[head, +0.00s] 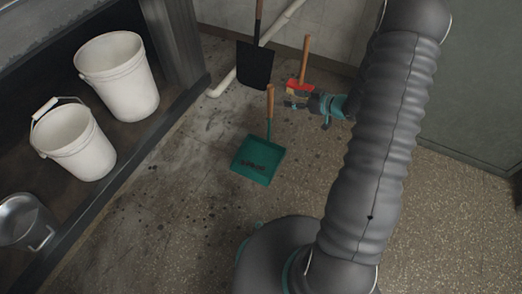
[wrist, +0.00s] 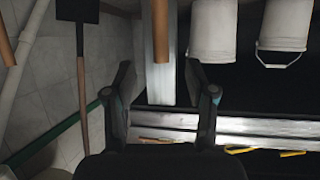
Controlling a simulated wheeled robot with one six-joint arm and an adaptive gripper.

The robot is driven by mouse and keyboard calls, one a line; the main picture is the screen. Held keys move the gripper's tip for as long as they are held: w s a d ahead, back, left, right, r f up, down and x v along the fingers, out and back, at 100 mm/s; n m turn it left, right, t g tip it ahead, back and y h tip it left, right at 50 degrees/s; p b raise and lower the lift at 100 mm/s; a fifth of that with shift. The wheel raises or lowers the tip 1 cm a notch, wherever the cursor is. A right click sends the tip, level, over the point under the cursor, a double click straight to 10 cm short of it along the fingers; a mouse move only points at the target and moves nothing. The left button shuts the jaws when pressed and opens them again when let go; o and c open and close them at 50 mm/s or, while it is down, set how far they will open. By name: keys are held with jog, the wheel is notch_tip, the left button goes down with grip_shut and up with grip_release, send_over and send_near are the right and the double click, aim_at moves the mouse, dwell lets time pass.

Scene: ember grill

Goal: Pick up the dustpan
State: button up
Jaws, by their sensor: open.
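My gripper (head: 291,98) is open, just right of the handle's upper part in the head view. In the wrist view, which looks upside down, a wooden handle (wrist: 160,32), apparently the dustpan's, comes down from the top edge. It lines up with the gap between my open fingers (wrist: 162,95) and appears beyond them. I see nothing held. The pan is not seen in the wrist view.
A red-headed tool with a wooden handle (head: 305,57) stands close behind my gripper. A black shovel (head: 255,66) and a pale pipe (head: 283,22) are by the wall. White buckets (head: 118,78) (head: 75,141) and a metal pail (head: 23,222) stand on the left shelf. Floor around the pan is clear.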

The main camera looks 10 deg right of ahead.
aim_at(270, 93)
jog(key=b+x, duration=0.1)
jog(key=x, duration=1)
jog(key=shift+w+a, duration=0.1)
grip_shut()
jog(key=shift+r, duration=0.1)
